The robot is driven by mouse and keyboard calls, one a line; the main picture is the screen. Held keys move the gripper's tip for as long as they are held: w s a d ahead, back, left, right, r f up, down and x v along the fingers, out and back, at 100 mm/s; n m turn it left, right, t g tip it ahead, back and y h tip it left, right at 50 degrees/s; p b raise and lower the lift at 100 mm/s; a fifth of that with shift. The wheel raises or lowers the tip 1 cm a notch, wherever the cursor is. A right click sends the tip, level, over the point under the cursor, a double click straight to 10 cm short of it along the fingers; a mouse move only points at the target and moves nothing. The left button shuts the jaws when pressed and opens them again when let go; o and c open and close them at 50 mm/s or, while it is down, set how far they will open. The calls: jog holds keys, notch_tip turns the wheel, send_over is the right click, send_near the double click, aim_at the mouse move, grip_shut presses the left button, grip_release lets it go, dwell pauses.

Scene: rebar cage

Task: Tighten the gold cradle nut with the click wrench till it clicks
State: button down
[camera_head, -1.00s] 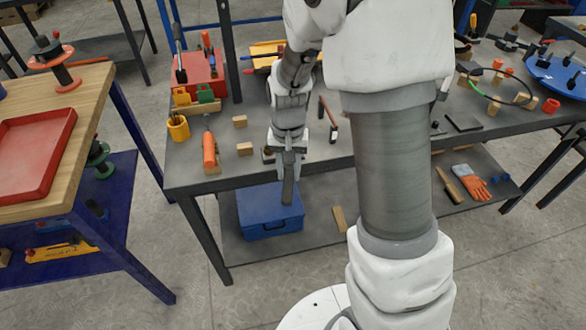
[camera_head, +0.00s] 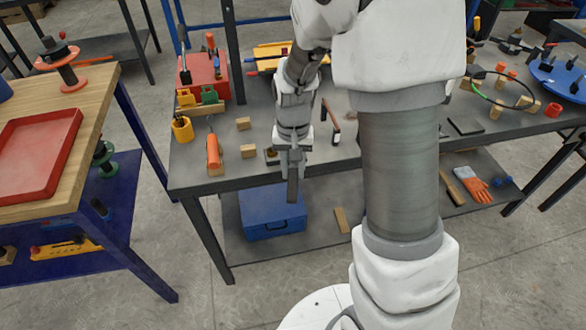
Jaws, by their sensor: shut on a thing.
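My gripper (camera_head: 292,155) is at the front edge of the grey workbench (camera_head: 235,180), pointing down. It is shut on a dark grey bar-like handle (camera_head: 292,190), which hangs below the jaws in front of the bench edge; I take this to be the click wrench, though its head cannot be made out. A small dark block with a brownish part (camera_head: 271,156) sits on the bench just left of the gripper, partly hidden by it. The gold cradle nut cannot be made out for certain at this size.
An orange-handled tool (camera_head: 213,150), wooden blocks (camera_head: 248,151) and a yellow cup (camera_head: 182,129) lie left of my gripper. A red-handled tool (camera_head: 334,118) is to its right. A blue toolbox (camera_head: 272,212) stands on the lower shelf. A wooden table (camera_head: 60,180) with a red tray is at left.

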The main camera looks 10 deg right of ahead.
jog(key=shift+r+p, duration=1.35)
jog(key=shift+r, duration=0.55)
